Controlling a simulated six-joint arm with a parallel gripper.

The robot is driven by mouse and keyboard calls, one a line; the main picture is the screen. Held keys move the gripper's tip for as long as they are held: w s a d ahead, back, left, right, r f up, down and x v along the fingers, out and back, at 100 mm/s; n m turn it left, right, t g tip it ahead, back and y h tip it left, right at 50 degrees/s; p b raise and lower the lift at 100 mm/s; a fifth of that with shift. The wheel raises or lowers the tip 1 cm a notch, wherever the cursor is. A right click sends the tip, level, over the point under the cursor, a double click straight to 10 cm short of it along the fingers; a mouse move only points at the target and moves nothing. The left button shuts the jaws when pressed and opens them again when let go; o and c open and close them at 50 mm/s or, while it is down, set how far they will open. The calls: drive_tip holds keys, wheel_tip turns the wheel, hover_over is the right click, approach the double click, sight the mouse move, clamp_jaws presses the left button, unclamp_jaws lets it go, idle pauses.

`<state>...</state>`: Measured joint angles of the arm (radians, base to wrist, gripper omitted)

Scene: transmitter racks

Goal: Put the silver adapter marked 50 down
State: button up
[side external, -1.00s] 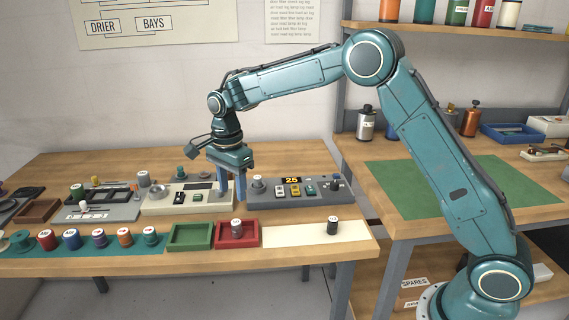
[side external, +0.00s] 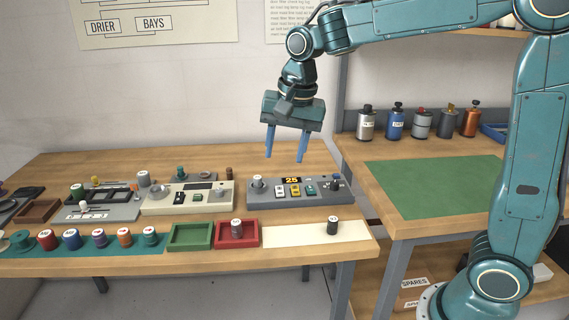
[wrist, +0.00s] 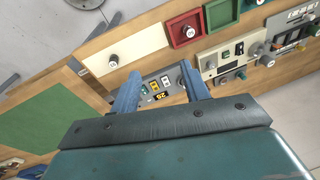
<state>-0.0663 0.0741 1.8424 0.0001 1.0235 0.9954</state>
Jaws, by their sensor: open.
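My gripper (side external: 286,157) is open and empty, raised above the grey unit with the "25" display (side external: 310,200). Its two blue fingers also show in the wrist view (wrist: 160,76), with nothing between them. A small silver-grey piece (side external: 220,190) stands on the right end of the cream unit (side external: 160,207), below and left of my gripper and apart from it. It also shows in the wrist view (wrist: 211,65). Another silver-grey piece (side external: 236,228) stands in the red tray (side external: 252,241).
A green tray (side external: 190,248) is left of the red one. A dark cylinder (side external: 332,227) stands on the white strip (side external: 285,236). Several coloured spools line the front left. A green mat (side external: 420,187) on the right bench is bare. Several canisters stand behind it.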

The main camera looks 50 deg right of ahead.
drive_tip(key=s+d+n+t, duration=0.2)
drive_tip(key=s+n, duration=0.8)
drive_tip(key=s, duration=1.2)
drive_tip(key=shift+d+f+n+t, duration=0.2)
drive_tip(key=shift+d+n+t, duration=0.15)
drive_tip(key=shift+t, duration=0.35)
